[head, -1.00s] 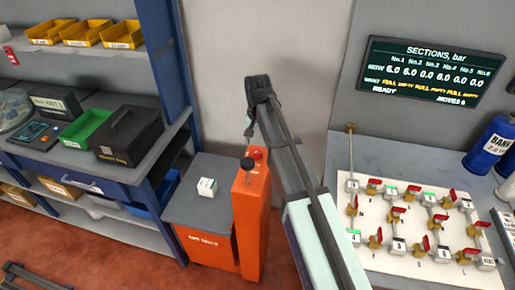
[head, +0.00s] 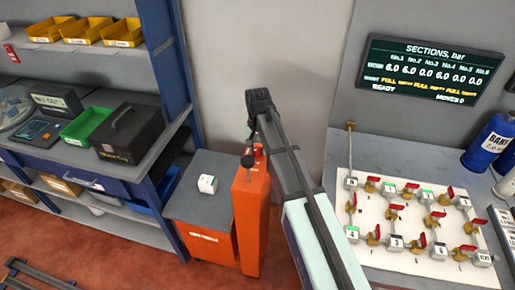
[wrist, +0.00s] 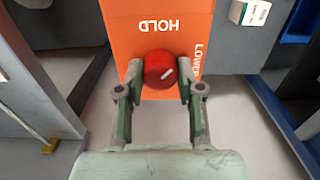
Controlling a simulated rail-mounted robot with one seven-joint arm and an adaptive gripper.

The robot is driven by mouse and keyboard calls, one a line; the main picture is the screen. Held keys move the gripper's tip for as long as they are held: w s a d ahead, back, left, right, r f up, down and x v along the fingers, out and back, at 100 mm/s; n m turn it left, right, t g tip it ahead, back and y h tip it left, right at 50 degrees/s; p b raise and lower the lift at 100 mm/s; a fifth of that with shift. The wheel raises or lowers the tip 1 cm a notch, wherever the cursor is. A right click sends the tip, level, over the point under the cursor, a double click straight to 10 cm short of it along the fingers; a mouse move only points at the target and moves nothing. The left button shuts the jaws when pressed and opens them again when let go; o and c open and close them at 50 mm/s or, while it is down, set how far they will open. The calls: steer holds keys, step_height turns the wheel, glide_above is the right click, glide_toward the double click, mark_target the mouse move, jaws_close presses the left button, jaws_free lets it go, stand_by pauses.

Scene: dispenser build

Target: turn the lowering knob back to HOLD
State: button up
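The lowering knob (wrist: 160,69) is round and red with a white line, on top of the orange post (wrist: 150,20). In the wrist view the HOLD label (wrist: 160,25) is upside down above the knob and the partly hidden LOWER label (wrist: 198,62) is to its right. The white line slants up to the right, toward the LOWER side. My gripper (wrist: 159,72) is open, one fingertip on each side of the knob, with small gaps that seem to remain. In the head view my gripper (head: 256,135) is over the orange post (head: 250,215) and mostly hides the knob.
A white box (head: 208,184) sits on the grey cabinet top to the left. A blue shelf rack (head: 165,70) is farther left; a valve board (head: 400,250) is to the right.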

mark_target(257, 149)
steer(key=shift+n, duration=0.4)
steer(key=n, duration=0.3)
steer(key=shift+n+b, duration=0.45)
steer(key=shift+n, duration=2.05)
steer(key=o, duration=1.2)
steer(key=shift+c, duration=0.2)
step_height(257, 149, up, 12)
